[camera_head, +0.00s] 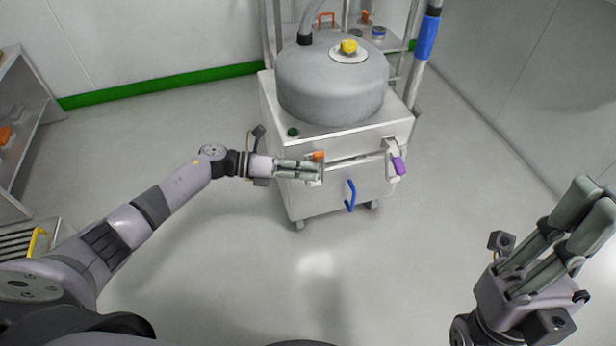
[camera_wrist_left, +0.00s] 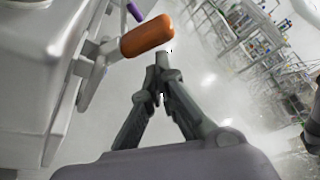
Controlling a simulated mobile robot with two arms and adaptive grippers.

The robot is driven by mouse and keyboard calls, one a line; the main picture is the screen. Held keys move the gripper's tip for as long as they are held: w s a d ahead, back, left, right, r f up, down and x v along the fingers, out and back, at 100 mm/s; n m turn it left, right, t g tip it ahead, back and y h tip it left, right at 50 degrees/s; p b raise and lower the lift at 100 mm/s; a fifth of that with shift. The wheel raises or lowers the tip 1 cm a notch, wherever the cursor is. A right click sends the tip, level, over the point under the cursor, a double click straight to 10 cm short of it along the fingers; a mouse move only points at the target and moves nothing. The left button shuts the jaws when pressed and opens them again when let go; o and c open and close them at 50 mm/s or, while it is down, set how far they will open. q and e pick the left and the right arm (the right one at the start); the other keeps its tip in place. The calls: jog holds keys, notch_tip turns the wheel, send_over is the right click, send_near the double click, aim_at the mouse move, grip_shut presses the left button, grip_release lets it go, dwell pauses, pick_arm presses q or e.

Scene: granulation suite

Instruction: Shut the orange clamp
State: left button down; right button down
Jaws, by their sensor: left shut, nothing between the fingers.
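The orange clamp (camera_head: 319,156) is on the front of the grey machine, left of the purple-handled clamp (camera_head: 398,165). In the left wrist view its orange handle (camera_wrist_left: 147,37) sticks out from a metal bracket, away from the machine wall. My left gripper (camera_head: 319,171) is shut and empty, in front of the machine and just below the orange handle. In the left wrist view its closed tips (camera_wrist_left: 162,61) are close beside the handle's free end. I cannot tell whether they touch. My right gripper (camera_head: 592,198) is raised at the right, far from the clamp.
The machine (camera_head: 333,85) has a round grey lid with a yellow knob (camera_head: 349,46) and a blue handle (camera_head: 350,195) low on its front. A post with a blue sleeve (camera_head: 427,38) stands at its right. Shelves line the left. The floor in front is clear.

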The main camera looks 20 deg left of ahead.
pick_arm(q)
jog(key=shift+w+a+r, duration=0.2)
jog(key=shift+w+r, duration=0.15)
jog(key=shift+r, duration=0.1)
jog(key=shift+a, duration=0.15)
dwell(0.5)
